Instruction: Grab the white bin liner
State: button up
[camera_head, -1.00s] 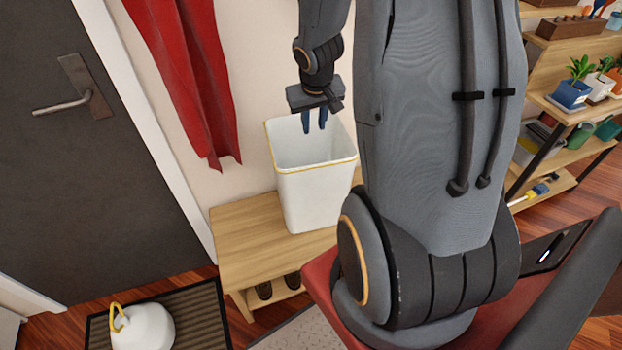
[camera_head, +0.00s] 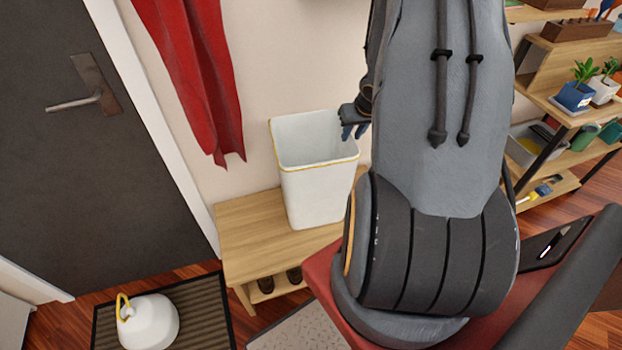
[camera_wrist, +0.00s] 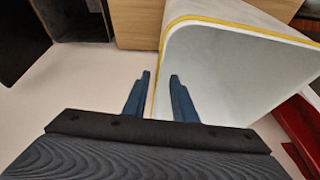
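A white bin (camera_head: 318,190) with a thin yellow line around its rim stands upright on a wooden bench. Its smooth white inside shows in the wrist view (camera_wrist: 235,75); I cannot tell whether a separate liner covers it. My gripper (camera_head: 352,134) is at the bin's right rim, partly hidden behind my arm. In the wrist view my gripper (camera_wrist: 160,76) is open, its two blue fingers apart with the bin's edge running between them. I cannot tell whether they touch it. A white rounded bundle (camera_head: 150,322) with a yellow loop sits on the floor mat.
The wooden bench (camera_head: 240,235) has shoes on its lower shelf. A red cloth (camera_head: 195,75) hangs on the wall left of the bin. A dark door (camera_head: 60,150) is at far left. Shelves with plants (camera_head: 577,92) stand at right. The wall above the bin is clear.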

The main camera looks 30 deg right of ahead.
aim_at(347, 153)
jog(key=shift+b+x, duration=0.4)
jog(key=shift+x, duration=2.85)
jog(key=shift+s+d+f, duration=0.1)
jog(key=shift+f, duration=0.2)
grip_shut()
